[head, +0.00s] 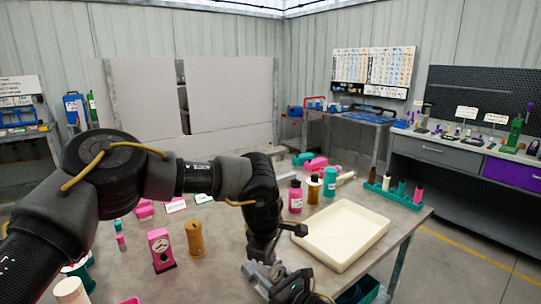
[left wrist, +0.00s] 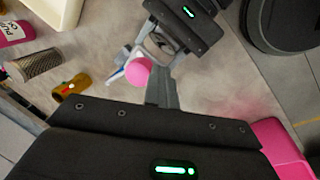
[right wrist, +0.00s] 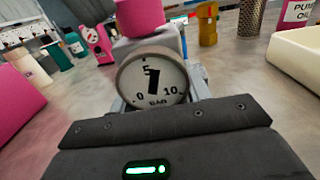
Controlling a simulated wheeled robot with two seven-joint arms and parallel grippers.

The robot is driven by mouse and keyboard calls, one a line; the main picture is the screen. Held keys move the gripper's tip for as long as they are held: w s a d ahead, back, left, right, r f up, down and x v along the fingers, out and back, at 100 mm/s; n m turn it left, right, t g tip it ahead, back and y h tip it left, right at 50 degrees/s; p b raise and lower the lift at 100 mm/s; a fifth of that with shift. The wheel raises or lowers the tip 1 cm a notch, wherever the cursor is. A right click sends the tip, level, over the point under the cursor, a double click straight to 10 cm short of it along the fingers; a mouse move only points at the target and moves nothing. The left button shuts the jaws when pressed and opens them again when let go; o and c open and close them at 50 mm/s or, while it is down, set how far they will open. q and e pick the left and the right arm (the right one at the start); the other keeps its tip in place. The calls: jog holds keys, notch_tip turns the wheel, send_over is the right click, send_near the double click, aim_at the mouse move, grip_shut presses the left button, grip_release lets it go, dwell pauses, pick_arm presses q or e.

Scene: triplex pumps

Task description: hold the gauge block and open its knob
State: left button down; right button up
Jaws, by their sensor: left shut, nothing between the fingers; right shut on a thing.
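The gauge block (right wrist: 172,44) is a grey block with a round white dial (right wrist: 152,80) marked 0, 5, 10 and BAR, facing the right wrist camera. A pink knob (right wrist: 138,17) sits on top of it. My right gripper (right wrist: 157,103) is shut on the gauge block, with its fingers at either side behind the dial. In the left wrist view the pink knob (left wrist: 138,71) shows beside the tips of my left gripper (left wrist: 160,88), which is shut and empty. I cannot tell whether they touch. In the head view the arms mostly hide the block.
A cream tray (head: 340,235) lies right of the grippers. Behind it stand a pink bottle (head: 295,198) and other bottles. A pink gauge unit (head: 160,250) and an orange-brown cylinder (head: 195,238) stand to the left. A green rack (head: 395,192) is at the table's far right.

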pick_arm(q)
jog(key=shift+s, duration=0.25)
notch_tip(320, 180, up, 6)
dwell(0.5)
jog(key=shift+a, duration=0.1)
notch_tip(320, 180, down, 6)
jog(key=w+a, duration=0.1)
jog(key=a, duration=0.1)
jog(key=shift+w+a, duration=0.15)
dwell(0.6)
jog(key=shift+w, duration=0.15)
dwell(0.6)
jog(key=shift+s+d, duration=0.3)
jog(key=shift+d, duration=0.35)
jog(key=shift+s+d, duration=0.1)
jog(key=shift+d, duration=0.25)
